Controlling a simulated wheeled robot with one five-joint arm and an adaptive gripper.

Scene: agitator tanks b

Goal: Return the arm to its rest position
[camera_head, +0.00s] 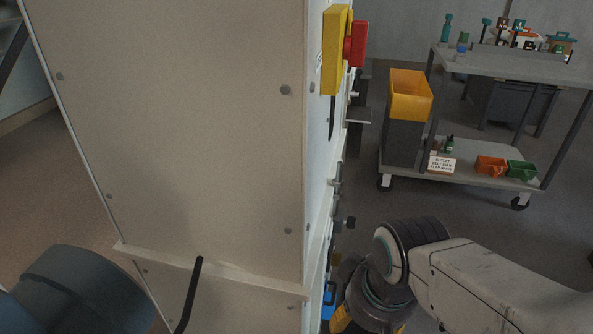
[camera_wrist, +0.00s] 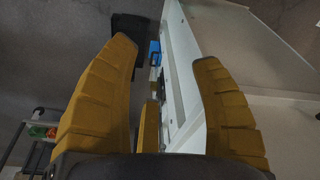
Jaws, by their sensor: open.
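My arm reaches in from the lower right of the head view, in front of the right side of a tall pale cabinet (camera_head: 190,130). In the head view the fingertips are mostly hidden behind the wrist and the lower picture edge.
A wheeled cart (camera_head: 480,185) with tools, a yellow bin (camera_head: 408,97) and small trays stands behind at right. Floor between is clear.

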